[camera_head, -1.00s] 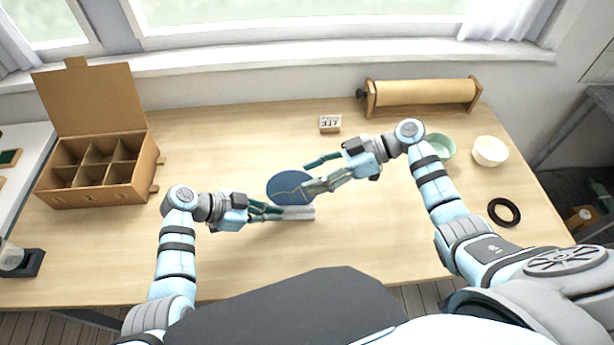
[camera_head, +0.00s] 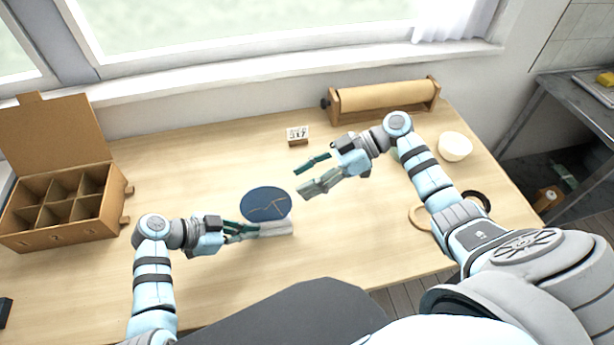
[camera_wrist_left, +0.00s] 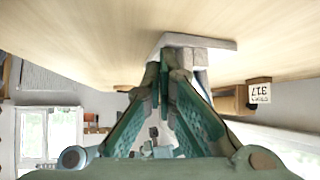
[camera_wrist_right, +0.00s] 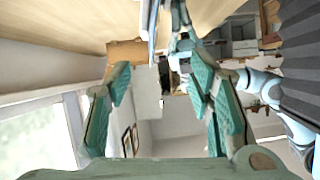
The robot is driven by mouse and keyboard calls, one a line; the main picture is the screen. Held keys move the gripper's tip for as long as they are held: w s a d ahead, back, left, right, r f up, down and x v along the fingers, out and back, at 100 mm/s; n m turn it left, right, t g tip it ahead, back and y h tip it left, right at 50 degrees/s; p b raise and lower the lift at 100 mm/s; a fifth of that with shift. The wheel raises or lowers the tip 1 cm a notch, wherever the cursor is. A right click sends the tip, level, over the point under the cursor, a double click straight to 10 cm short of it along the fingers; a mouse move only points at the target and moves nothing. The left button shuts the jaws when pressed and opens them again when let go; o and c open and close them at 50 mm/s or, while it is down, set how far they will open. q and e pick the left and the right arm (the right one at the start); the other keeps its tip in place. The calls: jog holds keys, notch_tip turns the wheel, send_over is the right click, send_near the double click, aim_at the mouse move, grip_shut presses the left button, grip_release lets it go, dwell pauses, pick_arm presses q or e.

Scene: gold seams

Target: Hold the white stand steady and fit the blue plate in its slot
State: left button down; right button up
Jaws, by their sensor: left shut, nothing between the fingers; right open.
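The blue plate (camera_head: 266,203) with gold seams stands on edge at the white stand (camera_head: 278,229) on the table; its lower edge meets the stand, but how deep it sits in the slot is hard to tell. My left gripper (camera_head: 256,231) is shut at the stand's left end, with no gap seen between its fingertips; in the left wrist view its tips (camera_wrist_left: 170,62) are against the stand (camera_wrist_left: 212,43). My right gripper (camera_head: 298,178) is open and empty, apart from the plate to its right. The right wrist view shows its spread fingers (camera_wrist_right: 160,78) and the plate nearly edge-on (camera_wrist_right: 152,32).
A compartmented cardboard box (camera_head: 62,205) is at the left. A small calendar block (camera_head: 298,135) and a paper roll holder (camera_head: 383,99) are at the back.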

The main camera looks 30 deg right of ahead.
dwell(0.4)
pick_arm(q)
jog(key=shift+r, duration=2.5)
jog(key=shift+a, duration=0.1)
jog(key=v, duration=1.2)
